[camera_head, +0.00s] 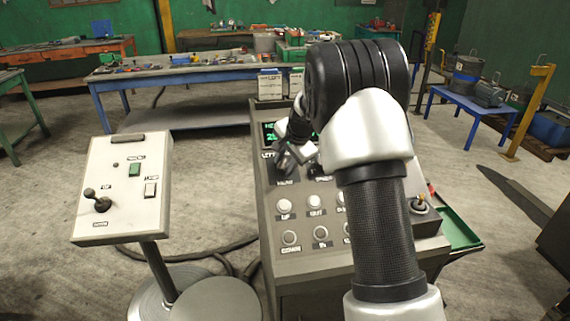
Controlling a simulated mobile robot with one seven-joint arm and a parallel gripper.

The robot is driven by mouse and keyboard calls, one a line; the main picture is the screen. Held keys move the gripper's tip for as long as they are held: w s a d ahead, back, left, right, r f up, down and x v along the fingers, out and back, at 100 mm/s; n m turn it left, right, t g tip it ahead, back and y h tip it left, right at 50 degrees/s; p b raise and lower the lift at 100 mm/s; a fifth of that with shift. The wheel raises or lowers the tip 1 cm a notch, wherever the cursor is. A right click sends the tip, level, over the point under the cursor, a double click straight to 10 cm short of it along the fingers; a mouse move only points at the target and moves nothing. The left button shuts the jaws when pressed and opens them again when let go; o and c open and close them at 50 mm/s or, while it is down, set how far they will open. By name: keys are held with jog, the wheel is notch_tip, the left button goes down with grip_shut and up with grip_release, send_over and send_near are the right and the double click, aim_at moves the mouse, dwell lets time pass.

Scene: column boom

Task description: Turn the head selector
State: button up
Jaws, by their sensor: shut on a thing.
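The grey control console (262,200) stands in front of me, with labelled round buttons on its sloped face and a small green-lit display near its top. My gripper (284,168) is at the upper left of this face, just below the display. It is shut on a dark knob there, which I take to be the head selector; the fingers cover most of it. The knob's pointing direction cannot be made out. My arm hides the middle and upper right of the console.
A white pedestal panel (120,215) with a small lever (97,201) stands at the left. A red-tipped joystick (419,203) is at the console's right. Cables lie on the floor. Workbenches (190,75) and a blue table (470,97) stand farther back.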

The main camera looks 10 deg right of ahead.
jog(key=o, duration=1)
jog(key=v, duration=1.7)
jog(key=shift+r, duration=0.2)
jog(key=shift+s, duration=0.1)
jog(key=s+a+r+n+p, duration=0.15)
jog(key=s+r+n, duration=0.25)
jog(key=s, duration=0.9)
jog(key=s+a+r+n+p, duration=0.1)
jog(key=s+a+r+n, duration=0.2)
jog(key=s, duration=0.9)
jog(key=s+f+n, duration=0.1)
jog(key=s, duration=0.2)
jog(key=s+d+f+n+h, duration=0.1)
jog(key=s+n, duration=0.1)
jog(key=s, duration=0.1)
jog(key=s+f+n, duration=0.1)
jog(key=s, duration=0.2)
jog(key=shift+s+d+f+n+h+p, duration=0.1)
jog(key=shift+s+d+n+h+p, duration=0.1)
jog(key=shift+d+n+h+p, duration=0.15)
